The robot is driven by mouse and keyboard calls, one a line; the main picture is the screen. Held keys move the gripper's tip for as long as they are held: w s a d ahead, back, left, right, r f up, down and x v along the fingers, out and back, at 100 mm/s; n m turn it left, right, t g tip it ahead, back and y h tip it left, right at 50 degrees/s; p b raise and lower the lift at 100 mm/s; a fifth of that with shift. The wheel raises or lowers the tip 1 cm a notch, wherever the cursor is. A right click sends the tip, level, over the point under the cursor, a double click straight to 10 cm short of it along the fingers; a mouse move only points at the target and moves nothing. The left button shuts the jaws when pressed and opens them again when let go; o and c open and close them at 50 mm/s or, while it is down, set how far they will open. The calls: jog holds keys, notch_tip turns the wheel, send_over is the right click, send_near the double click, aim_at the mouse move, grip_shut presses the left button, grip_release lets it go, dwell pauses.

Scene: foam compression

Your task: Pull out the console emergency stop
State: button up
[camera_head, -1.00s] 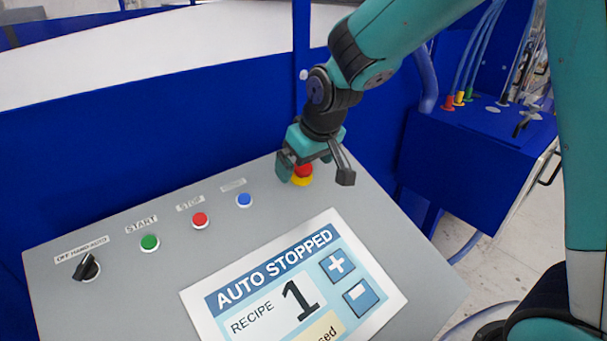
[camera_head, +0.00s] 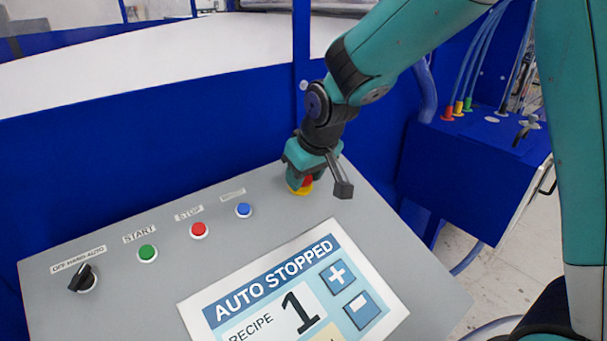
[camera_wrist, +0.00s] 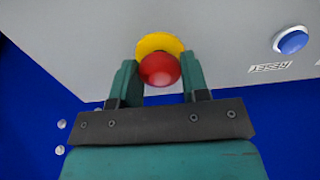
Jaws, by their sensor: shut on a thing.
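The console emergency stop (camera_head: 307,182) is a red mushroom button on a yellow base at the back right of the grey console (camera_head: 110,290). My gripper (camera_head: 304,179) is over it from above and hides part of it in the head view. In the wrist view the red emergency stop button (camera_wrist: 160,69) lies between the two green fingers of my gripper (camera_wrist: 160,80), with its yellow ring behind it. The fingers are shut on the red head, one on each side. Small gaps at its sides are hard to judge in this view.
A screen (camera_head: 290,290) reads AUTO STOPPED. A black selector (camera_head: 83,279), green START button (camera_head: 147,253), red STOP button (camera_head: 199,230) and blue button (camera_head: 244,210) line the console's back. A blue box (camera_head: 470,170) with hoses stands at right.

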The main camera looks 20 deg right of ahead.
jog(key=shift+r, duration=0.25)
dwell(0.3)
jog(key=o, duration=1.6)
jog(key=shift+s, duration=0.1)
jog(key=shift+o, duration=0.2)
jog(key=p+v, duration=0.5)
jog(key=v, duration=0.2)
